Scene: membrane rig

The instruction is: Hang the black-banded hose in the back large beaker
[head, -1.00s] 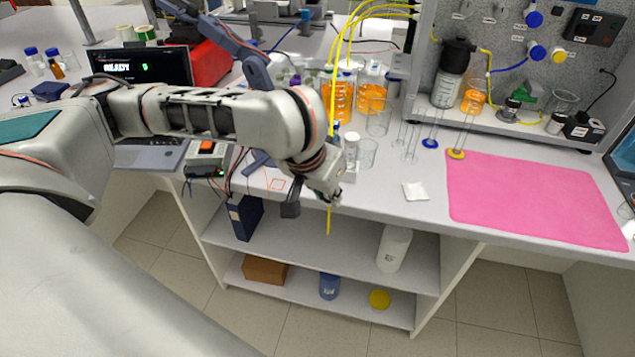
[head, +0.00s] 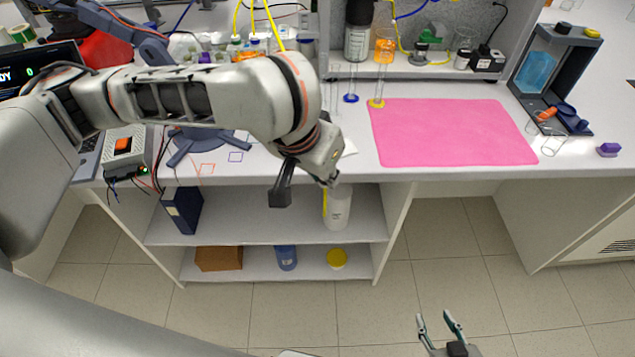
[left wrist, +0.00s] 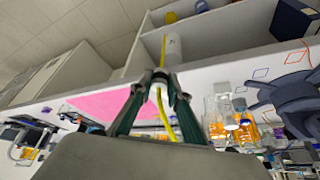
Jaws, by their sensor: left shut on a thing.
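My left gripper (head: 328,172) is shut on a yellow hose (head: 325,201) in front of the bench edge. The hose's free end hangs below the fingers. In the left wrist view the fingers (left wrist: 158,82) close around the hose (left wrist: 165,118), which runs on from both sides of them. I cannot make out a black band. Beakers with orange liquid (left wrist: 246,131) stand on the bench in the left wrist view; my left arm mostly hides them in the head view, and I cannot tell which is the back large one. My right gripper (head: 439,320) is open and empty, low over the floor.
A pink mat (head: 450,132) lies clear on the bench. Tall glass cylinders on blue (head: 351,98) and yellow (head: 377,103) bases stand left of it. A blue stand (head: 208,147) and a small device (head: 128,152) are at left. Shelves with a white bottle (head: 338,208) are below.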

